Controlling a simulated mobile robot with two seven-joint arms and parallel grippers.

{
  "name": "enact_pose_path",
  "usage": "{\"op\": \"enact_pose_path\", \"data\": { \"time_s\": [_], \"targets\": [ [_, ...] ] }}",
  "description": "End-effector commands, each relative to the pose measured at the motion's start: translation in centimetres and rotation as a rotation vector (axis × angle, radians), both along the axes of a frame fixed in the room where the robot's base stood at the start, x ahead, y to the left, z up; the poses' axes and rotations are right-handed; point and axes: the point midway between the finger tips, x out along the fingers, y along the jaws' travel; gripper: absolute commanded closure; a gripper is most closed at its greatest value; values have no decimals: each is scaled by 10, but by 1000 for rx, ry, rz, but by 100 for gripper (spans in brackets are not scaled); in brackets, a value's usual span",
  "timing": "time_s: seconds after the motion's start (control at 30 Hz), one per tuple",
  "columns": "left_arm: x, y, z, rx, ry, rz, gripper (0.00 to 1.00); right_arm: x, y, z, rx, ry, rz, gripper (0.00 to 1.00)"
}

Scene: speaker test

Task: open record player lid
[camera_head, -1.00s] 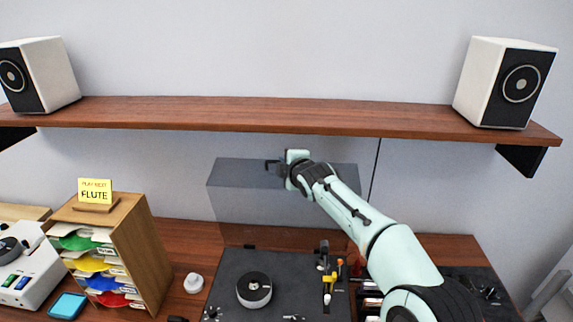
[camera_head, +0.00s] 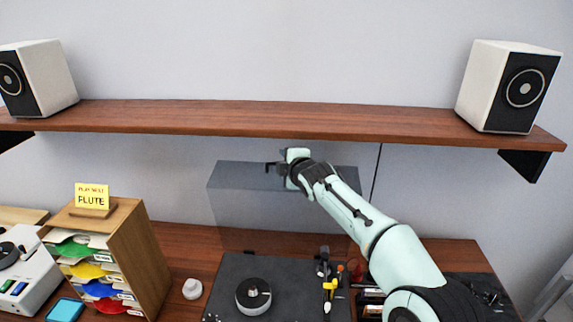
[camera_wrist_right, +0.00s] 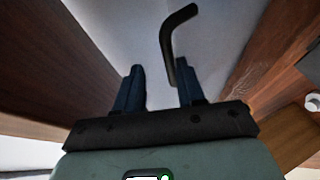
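The record player (camera_head: 232,275) has a dark deck with a round platter hub (camera_head: 253,295) at the lower middle of the head view. Its see-through grey lid (camera_head: 240,178) stands raised at the back, below the shelf. My right gripper (camera_head: 279,169) is at the lid's upper edge, beside the small dark handle (camera_head: 270,165). In the right wrist view, the two fingers of my right gripper (camera_wrist_right: 160,78) stand apart with nothing between them. The bent black handle (camera_wrist_right: 168,42) rises close to the right-hand finger; whether they touch I cannot tell. My left gripper is not in view.
A wooden shelf (camera_head: 300,116) with a white speaker at the left (camera_head: 45,75) and right (camera_head: 490,80) runs just above my right gripper. A wooden sorter (camera_head: 140,255) with a yellow "FLUTE" note (camera_head: 92,196) and a small white knob (camera_head: 192,289) stand left of the player.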

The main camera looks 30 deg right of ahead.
Motion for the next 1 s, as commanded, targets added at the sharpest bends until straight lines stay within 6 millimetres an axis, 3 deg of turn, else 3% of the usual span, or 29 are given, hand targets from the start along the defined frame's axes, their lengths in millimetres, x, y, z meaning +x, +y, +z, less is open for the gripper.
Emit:
{"op": "enact_pose_path", "data": {
  "time_s": [0.33,0.47,0.8,1.0],
  "targets": [
    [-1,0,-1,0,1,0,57,-1,0,-3,2,6,-3,63],
    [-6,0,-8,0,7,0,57,-10,1,-2,3,7,-2,63],
    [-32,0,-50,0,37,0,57,-77,10,20,6,3,0,63],
    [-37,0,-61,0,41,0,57,-110,14,34,3,3,-1,63]
  ]
}}
